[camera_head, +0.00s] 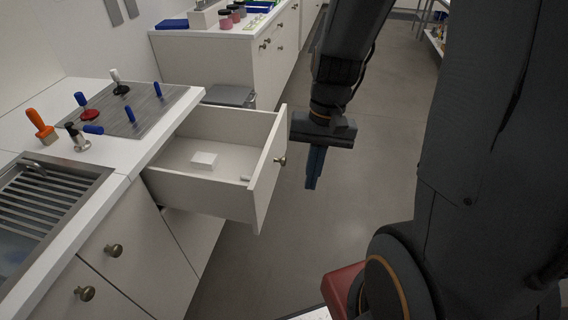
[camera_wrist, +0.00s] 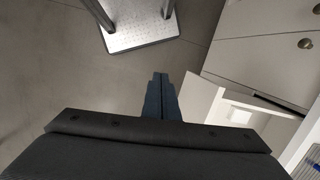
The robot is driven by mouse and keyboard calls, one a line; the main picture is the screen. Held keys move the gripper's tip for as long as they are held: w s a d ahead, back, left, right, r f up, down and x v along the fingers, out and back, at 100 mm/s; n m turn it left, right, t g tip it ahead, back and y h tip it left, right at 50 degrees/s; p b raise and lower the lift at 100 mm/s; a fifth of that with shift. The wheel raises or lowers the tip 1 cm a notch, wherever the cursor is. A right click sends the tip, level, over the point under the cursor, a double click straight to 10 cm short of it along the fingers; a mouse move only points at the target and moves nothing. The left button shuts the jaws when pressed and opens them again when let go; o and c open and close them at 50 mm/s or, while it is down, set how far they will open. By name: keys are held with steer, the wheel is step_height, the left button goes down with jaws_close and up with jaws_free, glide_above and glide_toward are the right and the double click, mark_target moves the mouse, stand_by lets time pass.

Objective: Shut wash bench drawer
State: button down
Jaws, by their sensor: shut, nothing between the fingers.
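The wash bench drawer (camera_head: 203,183) is pulled well out from the white bench (camera_head: 120,185) in the head view. Its white front panel (camera_head: 265,180) carries a round brass knob (camera_head: 280,161). A small white block (camera_head: 204,160) and a smaller pale piece (camera_head: 245,178) lie inside. My gripper (camera_head: 312,184) is shut and empty, its blue fingers pointing down just to the right of the drawer front, apart from it in the picture. In the wrist view my gripper (camera_wrist: 160,80) shows its fingers together, with the drawer front (camera_wrist: 198,97) to their right.
A metal sink (camera_head: 50,195) and a grey mat (camera_head: 135,110) with brushes and stamps are on the bench top. A grey bin (camera_head: 229,96) stands behind the drawer. Floor (camera_head: 345,220) is clear right of the drawer. A metal-topped stool (camera_wrist: 140,30) shows in the wrist view.

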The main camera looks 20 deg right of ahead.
steer(key=w+d+f+m+y+b, duration=0.2)
steer(key=w+f+m+y+b, duration=0.55)
steer(key=f+m, duration=0.3)
steer(key=w+d+f+m+t+y+b, duration=0.5)
steer(key=w+d+f+m+t+y, duration=0.15)
steer(key=w+d+m+t, duration=0.4)
steer(key=w+a+n+p, duration=0.1)
steer(key=w+a, duration=0.6)
steer(key=a, duration=0.3)
steer(key=shift+f+p, duration=0.4)
steer(key=shift+a, duration=0.1)
